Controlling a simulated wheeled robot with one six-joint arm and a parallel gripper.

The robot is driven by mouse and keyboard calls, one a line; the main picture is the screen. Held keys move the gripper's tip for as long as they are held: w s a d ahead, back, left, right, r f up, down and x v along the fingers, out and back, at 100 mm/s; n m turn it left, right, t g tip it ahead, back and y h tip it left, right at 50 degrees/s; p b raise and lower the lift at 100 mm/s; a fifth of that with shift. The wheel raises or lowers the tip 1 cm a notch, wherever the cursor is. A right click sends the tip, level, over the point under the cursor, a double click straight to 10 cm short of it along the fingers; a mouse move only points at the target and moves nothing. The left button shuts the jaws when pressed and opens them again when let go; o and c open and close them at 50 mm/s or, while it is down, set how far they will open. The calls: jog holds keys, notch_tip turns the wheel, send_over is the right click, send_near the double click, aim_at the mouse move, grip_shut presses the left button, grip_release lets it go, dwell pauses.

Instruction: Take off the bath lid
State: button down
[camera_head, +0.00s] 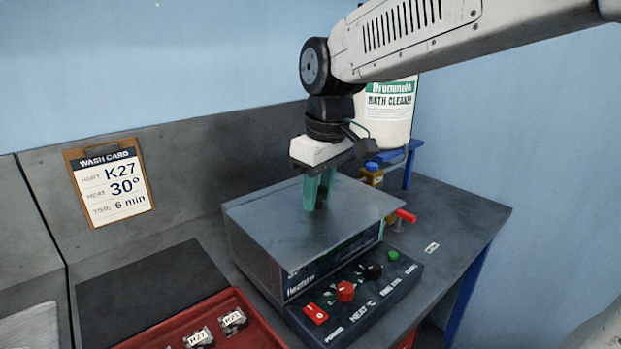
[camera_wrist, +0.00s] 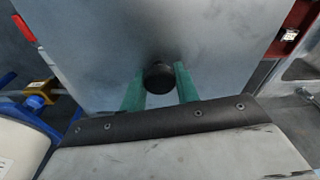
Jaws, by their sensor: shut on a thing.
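The bath (camera_head: 255,262) is a grey metal box on the bench with a control panel (camera_head: 354,302) at its front. Its flat grey lid (camera_head: 268,222) covers the top; I cannot tell whether it sits fully down. My gripper (camera_head: 319,197) points down over the middle of the lid, with green fingers shut on the lid's round black knob. In the wrist view the knob (camera_wrist: 159,77) sits between the two green fingers, with the lid (camera_wrist: 200,40) spread out beyond it. The far part of the bath is hidden under the lid.
A red tray (camera_head: 255,325) with labelled parts lies front left. A dark mat (camera_head: 150,290) lies bare left of the bath.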

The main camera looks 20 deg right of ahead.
aim_at(322, 221)
jog(key=s, duration=0.4)
jog(key=shift+s+a+r, duration=0.15)
jog(key=shift+a+r, duration=0.1)
jog(key=shift+a, duration=0.1)
jog(key=shift+s+r, duration=0.15)
jog(key=shift+r, duration=1.6)
